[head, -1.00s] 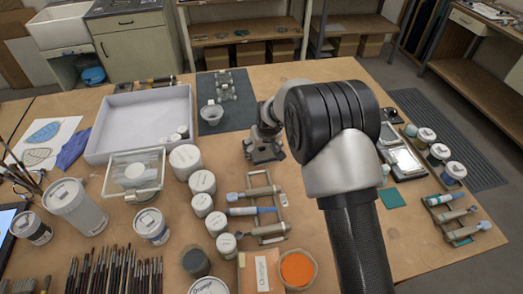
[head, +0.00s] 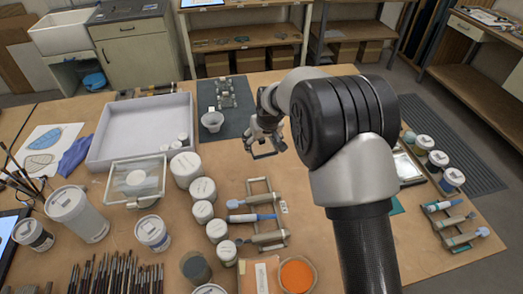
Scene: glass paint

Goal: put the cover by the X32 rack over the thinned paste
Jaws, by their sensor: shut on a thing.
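My gripper (head: 264,150) is above the middle of the table, just right of the dark mat. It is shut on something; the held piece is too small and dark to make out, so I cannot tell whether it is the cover. A small pale cup (head: 211,122) stands on the mat, apart from the gripper, and may hold the paste; its contents are unclear. A rack (head: 268,185) with blue and grey tools lies below my gripper. Another tool rack (head: 452,222) lies at the right. The X32 label cannot be read on either.
Several white-lidded jars (head: 186,165) stand left of the middle rack. An orange-filled bowl (head: 297,275) and brushes (head: 115,272) line the front. My forearm hides part of the right side.

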